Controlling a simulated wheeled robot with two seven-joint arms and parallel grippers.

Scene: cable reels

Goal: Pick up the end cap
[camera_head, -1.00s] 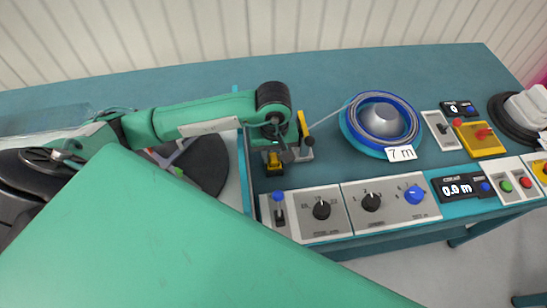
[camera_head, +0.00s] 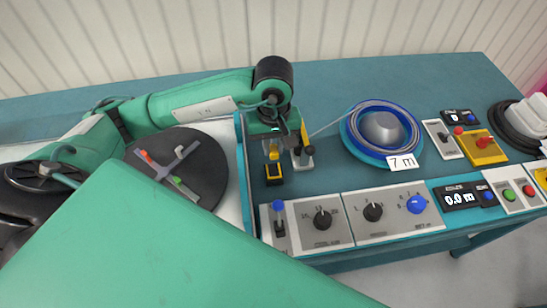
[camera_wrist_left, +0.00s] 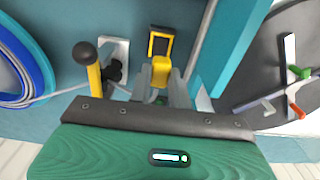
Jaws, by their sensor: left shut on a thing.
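A small yellow piece, which I take to be the end cap (camera_wrist_left: 161,70), is between the fingers of my left gripper (camera_wrist_left: 160,82) in the left wrist view. The gripper is shut on it. In the head view the left gripper (camera_head: 272,148) points down with the yellow piece at its fingertips, partly hidden by the hand. A black block with a yellow rim (camera_head: 275,174) sits on the bench just in front of it; it also shows in the left wrist view (camera_wrist_left: 160,43). The yellow piece appears apart from this block. My right gripper is not in view.
A yellow lever with a black knob (camera_wrist_left: 91,66) stands close beside the gripper. A blue cable coil (camera_head: 383,128) lies to the right, its cable running towards the lever. Control panels (camera_head: 340,226) line the front edge. A dark disc with a cross-shaped piece (camera_head: 205,170) is left of the divider.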

